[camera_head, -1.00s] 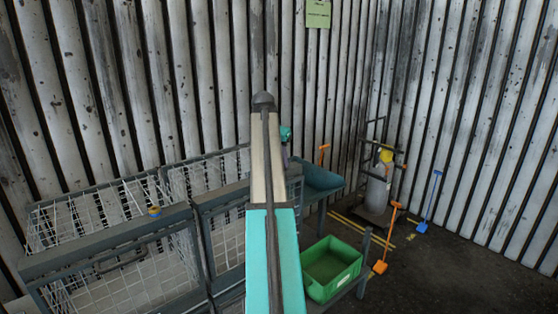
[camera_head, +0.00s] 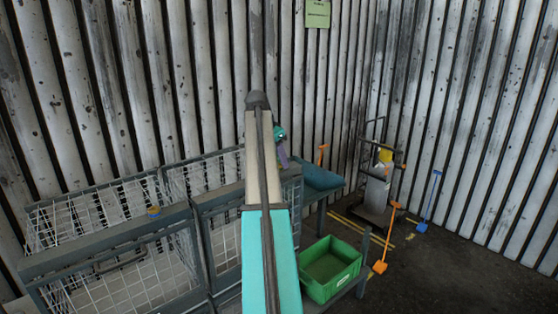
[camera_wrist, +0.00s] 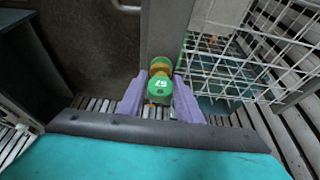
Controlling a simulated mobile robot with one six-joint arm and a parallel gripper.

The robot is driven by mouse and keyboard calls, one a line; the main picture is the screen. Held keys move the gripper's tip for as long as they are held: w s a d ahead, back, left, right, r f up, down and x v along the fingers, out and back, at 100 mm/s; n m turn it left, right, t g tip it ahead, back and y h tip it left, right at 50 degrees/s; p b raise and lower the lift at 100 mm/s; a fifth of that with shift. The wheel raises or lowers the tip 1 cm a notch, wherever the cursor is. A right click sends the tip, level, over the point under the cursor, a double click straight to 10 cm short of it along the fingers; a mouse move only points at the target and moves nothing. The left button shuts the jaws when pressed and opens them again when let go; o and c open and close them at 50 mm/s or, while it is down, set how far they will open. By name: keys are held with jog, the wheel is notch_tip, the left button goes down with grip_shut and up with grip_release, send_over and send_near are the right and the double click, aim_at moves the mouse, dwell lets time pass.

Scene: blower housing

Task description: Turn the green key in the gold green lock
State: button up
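In the wrist view, a round green key (camera_wrist: 160,86) with white markings on its face sits near the middle. The gold and green lock (camera_wrist: 161,66) is just beyond it, against a grey post. The purple fingers of my gripper (camera_wrist: 160,93) stand on either side of the key, very close to it. I cannot tell whether they press on it. In the head view, my gripper (camera_head: 283,155) shows only in part, behind my arm, and the key and lock are hidden there.
White wire mesh (camera_wrist: 255,65) is right of the lock in the wrist view. In the head view, wire cages (camera_head: 110,255) with a small gold and blue item (camera_head: 153,211) stand at left. A green bin (camera_head: 330,268) is at lower right, before open floor.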

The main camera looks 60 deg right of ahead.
jog(key=o, duration=0.3)
jog(key=shift+r, duration=0.1)
jog(key=b+v, duration=0.5)
jog(key=v, duration=0.8)
jog(key=shift+a+r, duration=0.25)
dwell(0.5)
